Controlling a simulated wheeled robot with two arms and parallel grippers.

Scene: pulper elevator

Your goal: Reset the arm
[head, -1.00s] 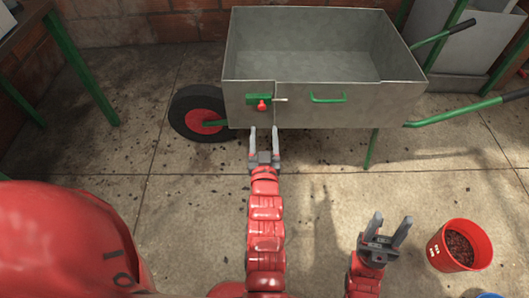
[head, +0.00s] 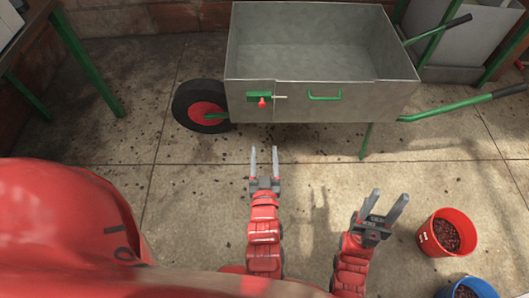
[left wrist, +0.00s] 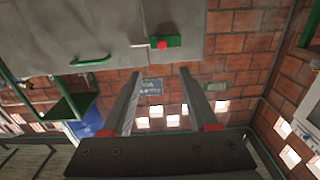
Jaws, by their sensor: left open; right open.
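My left gripper (head: 264,166) is open and empty, its two grey fingers pointing away from me above the concrete floor, short of the metal cart. In the left wrist view its fingers (left wrist: 160,98) are spread with nothing between them. My right gripper (head: 383,208) is also open and empty, lower and to the right. Both red arms are stretched forward, side by side. Neither gripper touches anything.
A grey metal wheelbarrow (head: 320,98) with a red latch knob (head: 262,103) and green handle (head: 325,97) stands ahead. A red bucket (head: 435,243) of dark red berries and a blue bucket (head: 485,287) stand at right.

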